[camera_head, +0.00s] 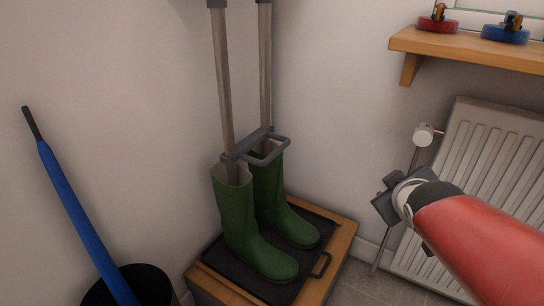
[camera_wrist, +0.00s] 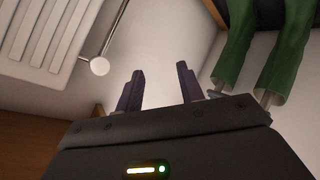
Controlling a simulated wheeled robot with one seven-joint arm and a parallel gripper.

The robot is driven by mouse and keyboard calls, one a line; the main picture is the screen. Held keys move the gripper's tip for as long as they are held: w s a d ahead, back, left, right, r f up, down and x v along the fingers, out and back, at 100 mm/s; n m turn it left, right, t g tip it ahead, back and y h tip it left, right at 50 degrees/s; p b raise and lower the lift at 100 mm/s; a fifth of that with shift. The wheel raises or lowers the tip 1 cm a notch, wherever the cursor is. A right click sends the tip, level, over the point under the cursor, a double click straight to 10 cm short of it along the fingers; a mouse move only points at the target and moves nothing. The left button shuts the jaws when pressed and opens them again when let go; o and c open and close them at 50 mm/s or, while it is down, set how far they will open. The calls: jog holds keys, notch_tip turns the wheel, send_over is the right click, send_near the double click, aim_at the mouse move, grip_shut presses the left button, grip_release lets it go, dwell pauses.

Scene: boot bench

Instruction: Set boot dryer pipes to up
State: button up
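Two beige boot dryer pipes, left (camera_head: 224,95) and right (camera_head: 265,70), hang upright from grey fittings at the top edge. A grey crossbar with a loop handle (camera_head: 286,143) joins them. Their lower ends go down into two green boots, left (camera_head: 238,215) and right (camera_head: 270,190), which hide them. The boots also show in the wrist view (camera_wrist: 285,55). My gripper (camera_head: 386,202) is right of the boots, apart from the handle. In the wrist view its two fingers (camera_wrist: 158,88) stand wide apart with nothing between them.
The boots stand on a black tray (camera_head: 318,228) on a wooden bench (camera_head: 346,240). A white radiator (camera_head: 500,150) with a valve (camera_head: 424,134) is behind my arm. A wooden shelf (camera_head: 465,48) is at upper right. A blue umbrella (camera_head: 80,215) leans in a black bin (camera_head: 150,285) at left.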

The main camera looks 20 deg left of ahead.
jog(key=w+a+f+n+t+y+b, duration=0.2)
jog(key=w+a+f+n+y+b, duration=0.15)
jog(key=w+a+n, duration=0.45)
jog(key=n+y+b, duration=0.3)
jog(key=n+y, duration=0.7)
jog(key=y, duration=0.1)
send_near(278, 154)
jog(key=w+f+x, duration=0.1)
jog(key=x, duration=0.4)
jog(key=shift+g, duration=0.4)
jog(key=x, duration=0.5)
jog(key=r+x, duration=0.1)
jog(key=x, duration=0.1)
jog(key=shift+a+p, duration=0.2)
jog(key=shift+p, duration=0.2)
grip_shut()
